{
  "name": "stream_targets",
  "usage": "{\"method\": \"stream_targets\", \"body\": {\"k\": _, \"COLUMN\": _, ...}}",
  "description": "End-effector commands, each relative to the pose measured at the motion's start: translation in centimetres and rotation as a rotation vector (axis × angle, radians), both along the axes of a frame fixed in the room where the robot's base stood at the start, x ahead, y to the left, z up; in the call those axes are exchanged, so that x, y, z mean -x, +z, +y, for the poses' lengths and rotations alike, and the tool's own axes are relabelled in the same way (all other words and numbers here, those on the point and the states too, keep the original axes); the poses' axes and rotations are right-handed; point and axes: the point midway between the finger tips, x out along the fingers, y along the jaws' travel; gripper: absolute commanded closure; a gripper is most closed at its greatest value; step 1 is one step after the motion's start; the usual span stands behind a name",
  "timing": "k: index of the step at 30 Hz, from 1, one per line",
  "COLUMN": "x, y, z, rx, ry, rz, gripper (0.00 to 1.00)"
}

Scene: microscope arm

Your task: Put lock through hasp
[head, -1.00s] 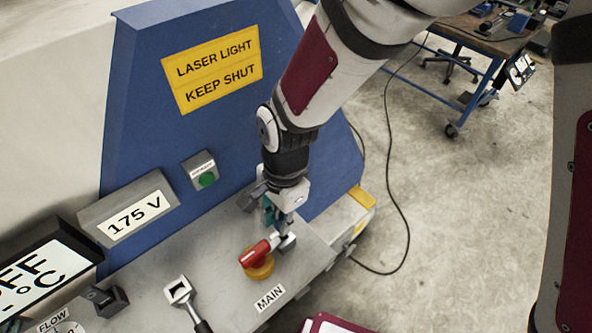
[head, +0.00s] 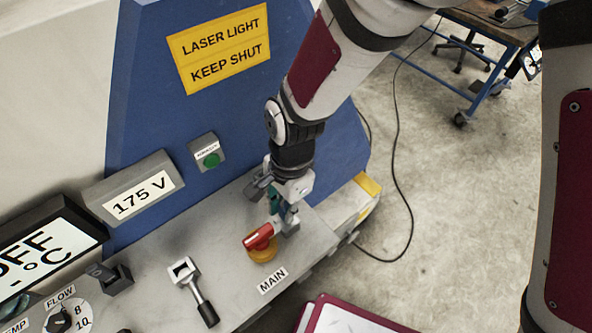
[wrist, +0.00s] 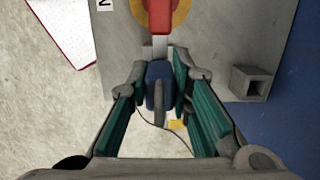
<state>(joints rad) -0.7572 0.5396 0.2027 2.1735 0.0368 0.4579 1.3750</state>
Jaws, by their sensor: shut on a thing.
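My gripper (head: 282,214) points down over the right part of the grey panel. In the wrist view its teal-padded fingers (wrist: 160,88) are shut on a blue padlock (wrist: 158,72) with a grey bar. The main switch has a red handle (head: 259,236) on a yellow disc (head: 263,252); the handle also shows at the top of the wrist view (wrist: 158,15). A grey metal tab (wrist: 155,50), perhaps the hasp, lies between the handle and the padlock. Whether lock and tab touch or are threaded cannot be told.
A grey square socket (wrist: 249,82) stands beside the gripper. A grey bracket with a black grip (head: 192,289) lies to the left on the panel (head: 228,262). The blue wall (head: 150,110) rises behind. Open floor (head: 430,220) lies to the right.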

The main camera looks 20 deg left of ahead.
Motion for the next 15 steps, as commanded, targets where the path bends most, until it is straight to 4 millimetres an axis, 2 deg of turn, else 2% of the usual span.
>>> {"method": "stream_targets", "body": {"k": 15, "x": 0.0, "y": -1.2, "z": 0.0, "rx": 0.0, "ry": 0.0, "rz": 0.0, "gripper": 1.0}}
